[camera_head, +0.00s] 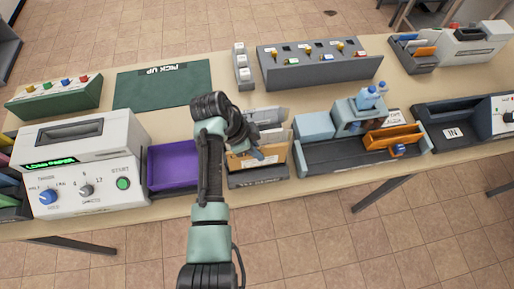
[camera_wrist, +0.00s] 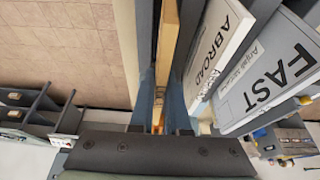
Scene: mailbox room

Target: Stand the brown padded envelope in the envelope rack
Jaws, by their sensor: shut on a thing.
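The brown padded envelope (camera_head: 240,163) stands roughly upright at the dark grey envelope rack (camera_head: 258,182), just behind its front wall. Its lower edge is hidden, so I cannot tell whether it touches the rack floor. My gripper (camera_head: 255,152) is shut on the envelope's upper edge. In the wrist view the envelope (camera_wrist: 167,35) is a thin tan strip between the two blue-grey fingers of my gripper (camera_wrist: 165,85).
A purple tray (camera_head: 172,167) stands left of the rack. A dark tray with blue boxes (camera_head: 314,126) and an orange holder (camera_head: 393,137) stands to its right. A grey switch panel (camera_head: 320,65) is behind. The green pick-up mat (camera_head: 163,86) is clear.

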